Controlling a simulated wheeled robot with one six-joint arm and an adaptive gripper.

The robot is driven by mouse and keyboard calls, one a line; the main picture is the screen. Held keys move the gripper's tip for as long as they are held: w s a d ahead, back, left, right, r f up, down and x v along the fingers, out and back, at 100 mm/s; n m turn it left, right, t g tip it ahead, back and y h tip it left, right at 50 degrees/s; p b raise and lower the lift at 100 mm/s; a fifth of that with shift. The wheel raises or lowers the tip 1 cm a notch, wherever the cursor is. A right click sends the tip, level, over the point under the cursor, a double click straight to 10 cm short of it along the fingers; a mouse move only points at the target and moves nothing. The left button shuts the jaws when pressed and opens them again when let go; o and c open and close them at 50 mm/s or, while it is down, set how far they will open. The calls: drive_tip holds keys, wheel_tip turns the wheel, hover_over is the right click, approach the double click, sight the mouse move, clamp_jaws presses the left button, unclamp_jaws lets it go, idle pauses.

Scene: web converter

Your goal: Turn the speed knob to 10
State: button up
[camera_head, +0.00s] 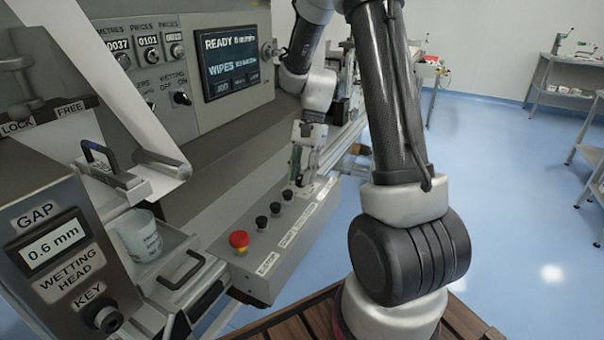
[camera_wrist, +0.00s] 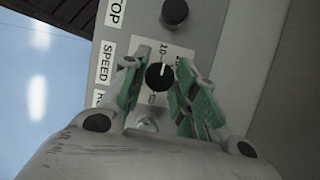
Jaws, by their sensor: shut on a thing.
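The black speed knob (camera_wrist: 159,76) sits on a white dial plate beside the SPEED label (camera_wrist: 106,63). Its white pointer mark points up in the wrist view, close to the printed 10. My gripper (camera_wrist: 160,82) has its green-padded fingers on either side of the knob and is shut on it. In the head view my gripper (camera_head: 300,178) reaches down to the far end of the grey control box (camera_head: 262,280), where it hides the knob.
A red emergency stop (camera_head: 238,240) and several black buttons (camera_head: 275,208) line the box top; one black button (camera_wrist: 174,11) is near my fingers in the wrist view. The machine's display (camera_head: 231,60) reads READY. Open blue floor lies to the right.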

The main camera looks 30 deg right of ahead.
drive_tip(key=shift+w+n, duration=0.1)
drive_tip(key=shift+n, duration=0.2)
drive_tip(key=o, duration=1)
drive_tip(key=v, duration=1.2)
drive_tip(key=shift+a, duration=0.1)
